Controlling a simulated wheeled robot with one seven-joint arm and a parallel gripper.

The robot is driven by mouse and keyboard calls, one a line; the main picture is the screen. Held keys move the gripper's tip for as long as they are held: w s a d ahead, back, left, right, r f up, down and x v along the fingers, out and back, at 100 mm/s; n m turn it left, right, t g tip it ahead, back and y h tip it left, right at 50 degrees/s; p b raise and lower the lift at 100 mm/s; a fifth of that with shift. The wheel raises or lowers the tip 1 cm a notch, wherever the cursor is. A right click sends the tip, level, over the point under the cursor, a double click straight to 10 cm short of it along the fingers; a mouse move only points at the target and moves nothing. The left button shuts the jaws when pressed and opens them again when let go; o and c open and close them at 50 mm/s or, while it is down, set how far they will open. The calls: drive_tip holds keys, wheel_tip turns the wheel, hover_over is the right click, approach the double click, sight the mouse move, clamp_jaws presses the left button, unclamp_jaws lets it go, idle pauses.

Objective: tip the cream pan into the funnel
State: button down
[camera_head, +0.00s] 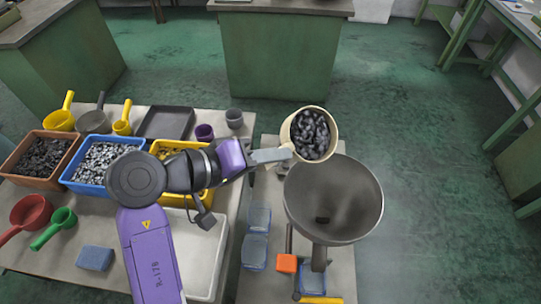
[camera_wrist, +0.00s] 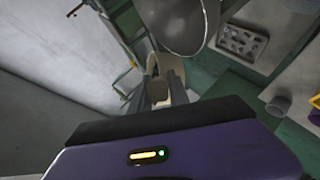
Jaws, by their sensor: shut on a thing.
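The cream pan (camera_head: 290,126) is full of dark grey pieces and is held by its handle in my gripper (camera_head: 284,154). It hangs above the far rim of the funnel (camera_head: 349,204), tilted a little, with its contents still inside. The funnel is a wide grey metal cone on a stand; a small dark spot shows at its bottom. In the wrist view my gripper (camera_wrist: 166,88) is shut on the cream pan (camera_wrist: 152,96), which shows only in part, and the funnel (camera_wrist: 180,22) is at the top.
On the left table stand a brown bin (camera_head: 22,180), a blue bin (camera_head: 82,187) and a yellow bin (camera_head: 208,201), with scoops and pans around them. Clear blue-lidded boxes (camera_head: 257,218) and an orange block (camera_head: 287,264) are near the funnel stand. Green floor lies open to the right.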

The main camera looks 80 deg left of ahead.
drive_tip(key=shift+w+d+f+m+y+b, duration=0.15)
drive_tip(key=shift+d+m+y+b, duration=0.4)
drive_tip(key=shift+b, duration=1)
drive_tip(key=d+m+y+b, duration=0.1)
drive_tip(key=b, duration=0.1)
drive_tip(key=w+d+f+m+g+y+b, duration=0.1)
drive_tip(key=m+b, duration=0.1)
drive_tip(key=b, duration=0.1)
drive_tip(key=d+f+m+y+b, duration=0.1)
drive_tip(key=m+b, duration=0.1)
drive_tip(key=b, duration=0.1)
drive_tip(key=shift+w+d+f+y, duration=0.25)
drive_tip(key=shift+w+d+y, duration=0.05)
drive_tip(key=shift+w+y, duration=0.05)
drive_tip(key=shift+r, duration=0.15)
